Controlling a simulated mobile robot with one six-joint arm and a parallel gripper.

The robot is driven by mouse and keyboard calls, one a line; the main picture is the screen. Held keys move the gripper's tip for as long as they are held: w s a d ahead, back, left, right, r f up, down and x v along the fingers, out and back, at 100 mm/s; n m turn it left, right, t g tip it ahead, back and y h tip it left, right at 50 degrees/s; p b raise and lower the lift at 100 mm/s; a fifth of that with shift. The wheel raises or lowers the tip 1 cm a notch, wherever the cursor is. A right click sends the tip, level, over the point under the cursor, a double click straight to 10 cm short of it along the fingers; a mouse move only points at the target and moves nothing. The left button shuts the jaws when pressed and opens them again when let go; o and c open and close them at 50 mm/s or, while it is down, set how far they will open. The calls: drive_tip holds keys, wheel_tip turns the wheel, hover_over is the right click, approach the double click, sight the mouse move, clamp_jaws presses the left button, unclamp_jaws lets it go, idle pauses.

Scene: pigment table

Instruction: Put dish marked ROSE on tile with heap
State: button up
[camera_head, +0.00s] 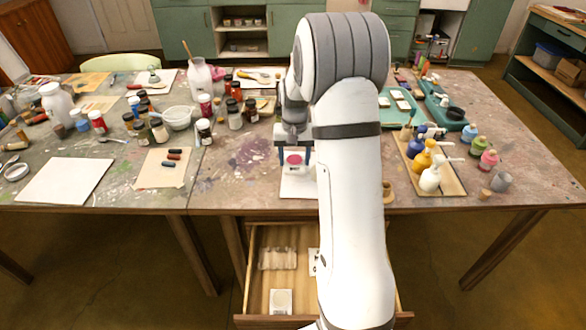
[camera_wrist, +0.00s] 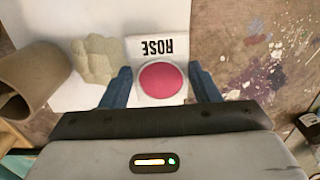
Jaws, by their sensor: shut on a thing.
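The dish marked ROSE (camera_wrist: 163,80) is small, white and square, with a round pink-red fill and a black label. In the head view the dish (camera_head: 293,159) shows between my fingers. My gripper (camera_wrist: 160,74) is shut on it, one blue finger at each side; my gripper also shows in the head view (camera_head: 294,156). The white tile (camera_wrist: 80,18) lies under the dish, and it also shows in the head view (camera_head: 298,187). A beige-grey heap (camera_wrist: 97,60) is on the tile, left of the dish. I cannot tell whether the dish touches the tile.
An open drawer (camera_head: 268,272) juts out below the table's front edge. Jars (camera_head: 235,115) stand at the left, and a tray of pump bottles (camera_head: 431,175) is at the right. My arm hides the middle.

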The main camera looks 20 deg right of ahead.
sight(296, 161)
drive_tip(key=shift+s+d+f, duration=0.1)
drive_tip(key=shift+f, duration=1.8)
drive_tip(key=shift+f, duration=0.2)
drive_tip(key=o, duration=1)
drive_tip(key=shift+o, duration=0.2)
drive_tip(key=shift+r, duration=0.1)
